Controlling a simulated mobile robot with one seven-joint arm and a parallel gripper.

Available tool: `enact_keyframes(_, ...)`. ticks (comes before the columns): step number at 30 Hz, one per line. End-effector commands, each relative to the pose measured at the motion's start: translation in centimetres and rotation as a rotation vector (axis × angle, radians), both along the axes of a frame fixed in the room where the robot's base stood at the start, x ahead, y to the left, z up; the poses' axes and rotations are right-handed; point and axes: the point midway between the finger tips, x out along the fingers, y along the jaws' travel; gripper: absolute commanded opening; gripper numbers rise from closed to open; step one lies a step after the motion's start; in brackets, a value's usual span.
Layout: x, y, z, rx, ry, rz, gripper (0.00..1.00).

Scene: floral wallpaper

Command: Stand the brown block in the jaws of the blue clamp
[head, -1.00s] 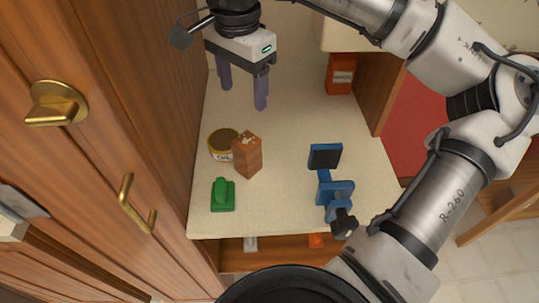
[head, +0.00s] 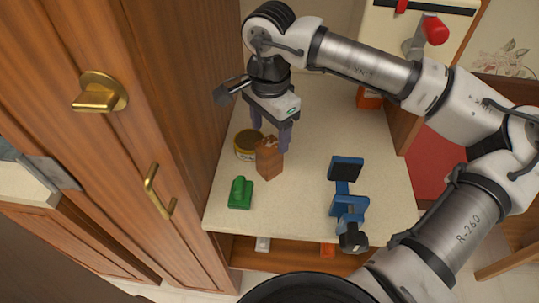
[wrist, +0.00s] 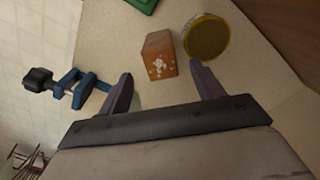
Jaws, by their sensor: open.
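The brown block (head: 268,160) stands upright on the pale counter, with pale specks on its top. It also shows in the wrist view (wrist: 159,56), ahead of and between my fingers. My gripper (head: 271,140) is open and empty, just behind and above the block in the head view. Its two purple fingers are spread apart in the wrist view (wrist: 163,95). The blue clamp (head: 347,190) rests on the counter to the right of the block, its jaws apart and empty, with a dark knob toward the front edge. In the wrist view the clamp (wrist: 80,85) is at the left.
A yellow-rimmed tin (head: 246,146) stands close behind and left of the block. A green object (head: 240,193) lies in front of them. An orange box (head: 369,97) is at the back right. A tall wooden cabinet (head: 170,110) bounds the left. Counter between block and clamp is clear.

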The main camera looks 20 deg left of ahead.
Motion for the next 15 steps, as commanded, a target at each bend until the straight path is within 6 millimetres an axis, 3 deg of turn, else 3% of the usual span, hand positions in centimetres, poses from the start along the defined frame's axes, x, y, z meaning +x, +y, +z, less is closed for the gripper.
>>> enact_keyframes(9,0.0,0.1,-4.1,0.000,0.004,0.002,0.66)
enact_keyframes(15,0.1,0.1,-4.7,0.001,0.000,0.001,0.66)
